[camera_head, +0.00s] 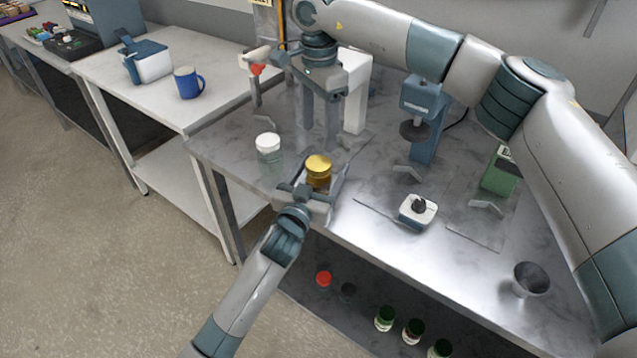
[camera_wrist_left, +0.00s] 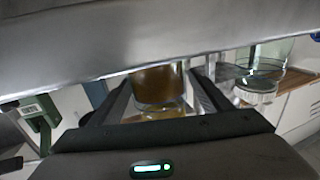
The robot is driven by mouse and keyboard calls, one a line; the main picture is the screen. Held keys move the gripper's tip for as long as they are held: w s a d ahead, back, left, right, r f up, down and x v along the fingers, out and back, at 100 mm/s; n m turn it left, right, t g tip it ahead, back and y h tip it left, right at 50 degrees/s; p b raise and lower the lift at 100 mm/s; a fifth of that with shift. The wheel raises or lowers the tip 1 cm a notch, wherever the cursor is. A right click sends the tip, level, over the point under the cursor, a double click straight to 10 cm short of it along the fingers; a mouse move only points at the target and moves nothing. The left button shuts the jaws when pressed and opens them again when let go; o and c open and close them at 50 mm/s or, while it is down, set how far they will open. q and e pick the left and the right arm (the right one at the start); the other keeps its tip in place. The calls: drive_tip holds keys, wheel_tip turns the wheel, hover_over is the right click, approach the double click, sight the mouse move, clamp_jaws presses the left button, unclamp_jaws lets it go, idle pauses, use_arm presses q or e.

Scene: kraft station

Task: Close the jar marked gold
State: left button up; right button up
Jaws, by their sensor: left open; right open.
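The gold-lidded jar (camera_head: 318,181) has an amber body and stands upright near the left end of the metal bench. Its gold lid (camera_head: 318,164) sits on top; I cannot tell how tight it is. My left gripper (camera_head: 318,194) is open, with its fingers on either side of the jar. My right gripper (camera_head: 318,135) is open and points down, above and behind the jar.
A clear jar with a white lid (camera_head: 268,152) stands just left of the gold-lidded one. A white post (camera_head: 356,92) stands behind. A white scale-like device (camera_head: 417,211) and a grey funnel (camera_head: 531,280) are to the right.

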sight(319, 163)
use_arm(q)
drive_tip(key=shift+w+d, duration=0.15)
drive_tip(key=shift+w, duration=0.15)
clamp_jaws()
use_arm(e)
drive_tip(key=n, duration=0.4)
drive_tip(key=shift+n, duration=0.4)
drive_tip(key=n, duration=0.4)
drive_tip(key=shift+f, duration=4)
